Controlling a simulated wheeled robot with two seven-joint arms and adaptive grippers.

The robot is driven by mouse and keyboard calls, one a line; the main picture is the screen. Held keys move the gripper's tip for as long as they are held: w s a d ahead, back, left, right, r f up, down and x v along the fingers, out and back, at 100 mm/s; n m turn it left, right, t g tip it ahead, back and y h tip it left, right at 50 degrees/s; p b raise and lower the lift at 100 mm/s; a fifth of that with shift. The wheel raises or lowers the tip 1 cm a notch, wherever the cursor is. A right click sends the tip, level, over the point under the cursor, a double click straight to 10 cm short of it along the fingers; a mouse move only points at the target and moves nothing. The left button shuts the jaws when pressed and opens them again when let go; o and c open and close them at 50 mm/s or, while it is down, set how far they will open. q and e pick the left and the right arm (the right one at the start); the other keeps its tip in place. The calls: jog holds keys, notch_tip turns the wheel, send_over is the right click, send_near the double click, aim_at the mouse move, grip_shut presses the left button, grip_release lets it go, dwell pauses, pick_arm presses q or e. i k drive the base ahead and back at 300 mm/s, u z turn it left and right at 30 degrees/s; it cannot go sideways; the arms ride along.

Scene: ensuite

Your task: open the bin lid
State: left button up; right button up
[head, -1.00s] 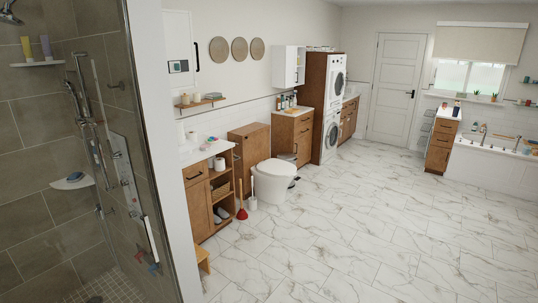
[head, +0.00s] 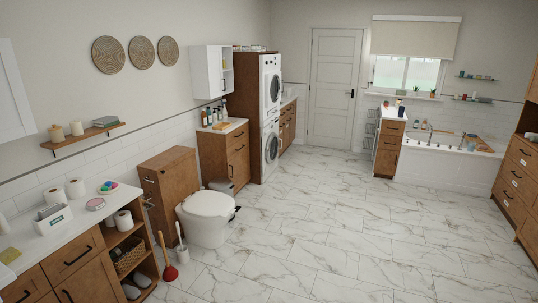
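A small grey bin (head: 222,186) stands on the floor just beyond the toilet, beside the wooden cabinet. The toilet hides much of it, and a dark part sticks out low at its right. Its top looks closed, but it is too small to be sure. Neither of my grippers shows in the head view, so I cannot see whether they are open or shut.
The white toilet (head: 206,215) stands in front of the bin. A red plunger (head: 169,270) and a toilet brush (head: 181,250) stand nearer. A long counter (head: 75,228) runs along the left. The marble floor (head: 330,240) is clear in the middle and right.

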aim_at(220, 184)
jog(key=z, duration=0.1)
jog(key=i, duration=2.05)
jog(key=u, duration=0.3)
jog(key=i, duration=2.1)
jog(key=u, duration=0.6)
jog(key=i, duration=1.45)
jog(key=u, duration=0.25)
